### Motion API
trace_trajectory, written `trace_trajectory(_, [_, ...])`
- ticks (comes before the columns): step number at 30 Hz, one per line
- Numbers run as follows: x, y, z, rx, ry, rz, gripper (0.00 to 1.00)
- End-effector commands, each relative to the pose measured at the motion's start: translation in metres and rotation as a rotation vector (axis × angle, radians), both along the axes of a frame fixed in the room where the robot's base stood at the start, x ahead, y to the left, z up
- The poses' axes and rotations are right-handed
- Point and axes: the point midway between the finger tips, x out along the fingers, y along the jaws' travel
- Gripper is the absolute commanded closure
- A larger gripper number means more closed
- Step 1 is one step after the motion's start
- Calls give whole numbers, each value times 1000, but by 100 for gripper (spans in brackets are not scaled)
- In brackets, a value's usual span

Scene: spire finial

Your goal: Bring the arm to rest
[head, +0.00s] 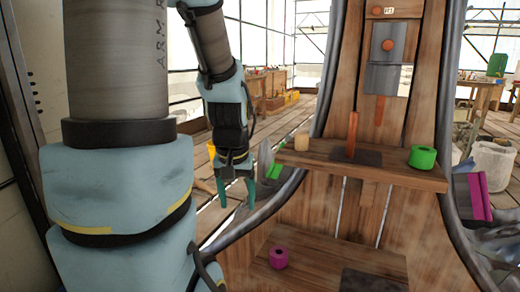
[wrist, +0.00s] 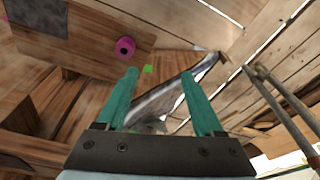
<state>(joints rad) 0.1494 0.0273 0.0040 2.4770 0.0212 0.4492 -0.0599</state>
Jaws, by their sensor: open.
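My gripper (head: 236,187) hangs pointing down, left of the wooden spire structure, with its teal fingers apart and nothing between them. In the wrist view my gripper (wrist: 158,82) also shows open and empty. Beyond its fingertips are a grey curved rib (wrist: 170,97) and planks. My arm comes down from the top left of the head view and looks clear of the wooden shelf (head: 400,174).
A green ring (head: 422,158), a tan cylinder (head: 301,141) and an upright orange-brown piece (head: 352,134) stand on the upper shelf. A magenta ring (head: 278,257) sits on the lower board (head: 310,265); it also shows in the wrist view (wrist: 125,46). Green (head: 276,172) and magenta (head: 479,197) brackets flank the shelf.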

Motion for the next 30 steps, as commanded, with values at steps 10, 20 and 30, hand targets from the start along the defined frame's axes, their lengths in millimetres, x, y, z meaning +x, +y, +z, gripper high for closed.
trace_trajectory(10, [-34,14,34,0,50,3,31])
trace_trajectory(20, [-33,13,127,0,49,3,31])
trace_trajectory(30, [-33,13,187,1,50,3,31])
